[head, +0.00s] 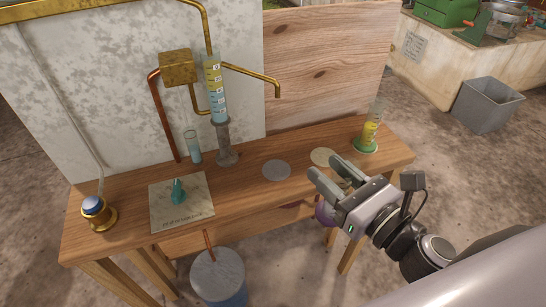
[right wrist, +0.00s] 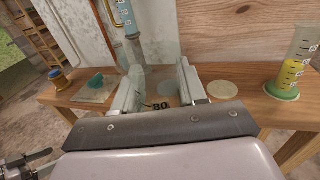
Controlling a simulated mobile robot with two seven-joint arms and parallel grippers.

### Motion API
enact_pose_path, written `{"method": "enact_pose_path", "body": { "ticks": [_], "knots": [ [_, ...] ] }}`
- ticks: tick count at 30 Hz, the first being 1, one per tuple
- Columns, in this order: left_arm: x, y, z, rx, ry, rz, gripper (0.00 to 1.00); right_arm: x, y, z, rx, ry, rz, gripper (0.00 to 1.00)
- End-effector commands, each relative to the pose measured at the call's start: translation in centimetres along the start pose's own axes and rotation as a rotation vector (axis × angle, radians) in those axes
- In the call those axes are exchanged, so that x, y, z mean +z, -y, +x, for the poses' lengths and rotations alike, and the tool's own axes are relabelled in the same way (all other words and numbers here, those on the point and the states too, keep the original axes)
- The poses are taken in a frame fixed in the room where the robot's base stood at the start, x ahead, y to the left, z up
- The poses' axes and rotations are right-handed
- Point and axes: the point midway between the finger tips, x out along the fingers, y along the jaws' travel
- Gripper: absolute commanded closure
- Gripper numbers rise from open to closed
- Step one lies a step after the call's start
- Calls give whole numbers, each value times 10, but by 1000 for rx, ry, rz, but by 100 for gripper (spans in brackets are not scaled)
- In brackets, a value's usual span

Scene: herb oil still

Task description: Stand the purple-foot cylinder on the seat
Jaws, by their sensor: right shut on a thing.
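My right gripper (head: 318,180) is shut on the purple-foot cylinder, whose purple foot (head: 325,213) shows below the fingers in front of the bench's front edge. The gripper hides most of the cylinder. In the right wrist view a clear part of the cylinder with printed marks (right wrist: 160,105) shows between the fingers (right wrist: 159,75). A grey round disc (head: 276,170) and a cream round disc (head: 323,157) lie flat and bare on the bench beyond the gripper; I cannot tell which is the seat.
A green-foot cylinder with yellow liquid (head: 368,137) stands at the bench's right end. A tall layered column (head: 215,95) with brass pipes and a small glass (head: 193,147) stand at the back. A teal-handled plate (head: 182,200) and brass burner (head: 97,212) are left. A bucket (head: 218,275) stands below.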

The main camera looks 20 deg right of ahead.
Motion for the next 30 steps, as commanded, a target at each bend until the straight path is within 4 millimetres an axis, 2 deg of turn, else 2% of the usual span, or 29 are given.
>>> {"method": "enact_pose_path", "body": {
  "ticks": [11,24,30],
  "knots": [
    [-12,0,-9,-1,-2,3,15,4,0,55,-1,6,-1,91],
    [-19,1,-15,-2,0,3,15,4,0,142,-1,5,0,91],
    [-19,1,-15,-2,0,2,15,2,0,170,0,3,1,91]
  ]
}}
